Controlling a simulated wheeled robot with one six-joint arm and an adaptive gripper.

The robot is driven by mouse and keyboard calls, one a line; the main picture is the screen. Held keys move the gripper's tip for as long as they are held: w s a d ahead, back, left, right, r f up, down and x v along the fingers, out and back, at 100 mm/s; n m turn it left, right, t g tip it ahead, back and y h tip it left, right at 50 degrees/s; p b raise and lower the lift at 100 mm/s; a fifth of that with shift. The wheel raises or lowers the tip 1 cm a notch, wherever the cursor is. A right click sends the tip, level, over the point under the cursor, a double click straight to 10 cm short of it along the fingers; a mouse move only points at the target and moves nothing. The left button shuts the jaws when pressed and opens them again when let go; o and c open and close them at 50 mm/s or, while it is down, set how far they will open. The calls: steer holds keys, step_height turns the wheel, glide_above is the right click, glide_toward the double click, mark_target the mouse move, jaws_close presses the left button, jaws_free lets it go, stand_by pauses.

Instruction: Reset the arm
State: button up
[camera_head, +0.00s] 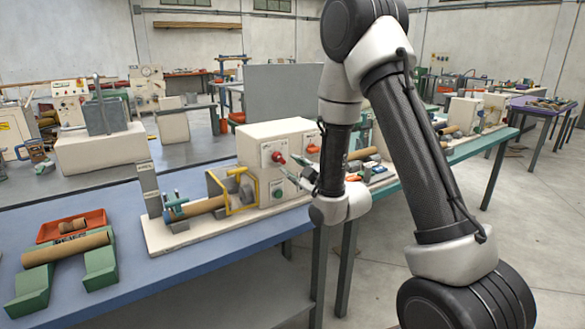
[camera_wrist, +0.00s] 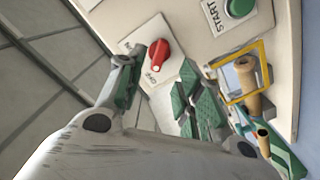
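My gripper (camera_head: 300,172) is in front of the cream spiral winder (camera_head: 255,150), by its control face. In the wrist view my gripper (camera_wrist: 163,95) is open, with two green-padded fingers spread apart and nothing between them. The red rotary knob (camera_wrist: 159,55) lies beyond the gap, on a white plate with partly readable lettering. The knob also shows in the head view (camera_head: 278,157). A green START button (camera_wrist: 240,7) is near the top of the wrist view. I cannot tell how close the fingertips are to the panel.
A yellow guard frame (camera_head: 240,190) and a cardboard tube (camera_head: 196,207) are on the winder, left of my gripper. A tube (camera_head: 68,248) rests on green supports at the left of the blue table (camera_head: 150,277). An orange tray (camera_head: 71,226) lies behind it. Open floor is at right.

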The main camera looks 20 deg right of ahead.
step_height(320, 180, down, 11)
steer(key=s+d+m+g+h, duration=0.1)
steer(key=s+m+g+h, duration=0.15)
steer(key=g, duration=0.25)
steer(key=s+d+f+m+g+h, duration=0.25)
steer(key=s+d+g, duration=0.3)
steer(key=s, duration=0.35)
steer(key=s+d+r+m+g, duration=0.1)
steer(key=s+d+r+m, duration=0.2)
steer(key=s+r, duration=0.9)
steer(key=s+d+r+m+g, duration=0.1)
steer(key=s+d+r+m, duration=0.2)
steer(key=s+r, duration=0.9)
steer(key=shift+s+m+h, duration=0.3)
steer(key=shift+s+m, duration=0.1)
steer(key=shift+s, duration=0.35)
steer(key=shift+r+g, duration=0.1)
steer(key=shift+g, duration=0.15)
